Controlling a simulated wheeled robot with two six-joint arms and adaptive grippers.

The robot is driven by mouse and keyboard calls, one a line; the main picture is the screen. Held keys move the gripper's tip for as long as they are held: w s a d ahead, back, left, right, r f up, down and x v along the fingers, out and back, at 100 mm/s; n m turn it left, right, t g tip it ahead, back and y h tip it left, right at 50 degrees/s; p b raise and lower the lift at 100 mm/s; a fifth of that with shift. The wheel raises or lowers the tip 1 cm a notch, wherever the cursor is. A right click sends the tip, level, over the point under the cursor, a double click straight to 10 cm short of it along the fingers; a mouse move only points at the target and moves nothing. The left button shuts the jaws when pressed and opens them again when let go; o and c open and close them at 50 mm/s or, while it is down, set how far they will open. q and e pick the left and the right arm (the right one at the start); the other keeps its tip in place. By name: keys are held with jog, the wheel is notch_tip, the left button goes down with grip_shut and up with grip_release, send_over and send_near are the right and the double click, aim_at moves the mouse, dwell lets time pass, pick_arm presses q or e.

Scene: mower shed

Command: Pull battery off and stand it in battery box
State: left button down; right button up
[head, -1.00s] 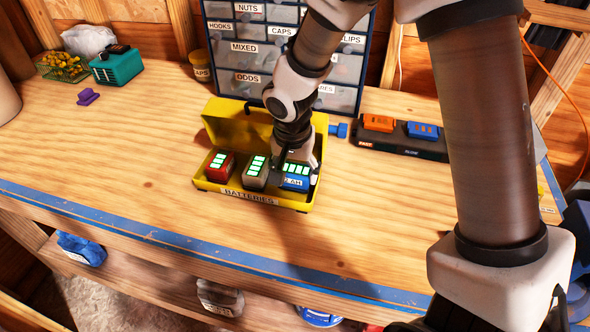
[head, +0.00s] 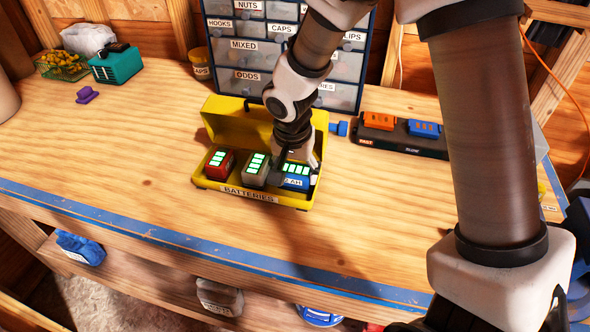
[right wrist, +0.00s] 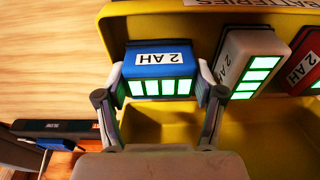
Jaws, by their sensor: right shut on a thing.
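The yellow battery box (head: 263,195), labelled BATTERIES, stands open on the bench, lid raised at the back. It holds a red battery (head: 220,163) at left and a grey battery (head: 255,170) in the middle. A blue battery (head: 295,181), marked 2 AH with lit green bars, is in the right end. My right gripper (head: 297,163) reaches down over it. In the right wrist view, its two fingers (right wrist: 160,84) are shut on the sides of the blue battery (right wrist: 158,60). Whether that battery touches the box floor is hidden. My left gripper is not in view.
A black charger (head: 400,142) with an orange and a blue item on it stands right of the box. A drawer cabinet (head: 240,60) is close behind the box. A teal case (head: 117,66) and a purple piece (head: 87,95) lie at back left. The bench front is clear.

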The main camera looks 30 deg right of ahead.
jog(key=o, duration=1.4)
jog(key=shift+c, duration=0.2)
jog(key=shift+r, duration=0.1)
notch_tip(320, 180, up, 12)
jog(key=s+a, duration=0.1)
jog(key=shift+a+f, duration=0.2)
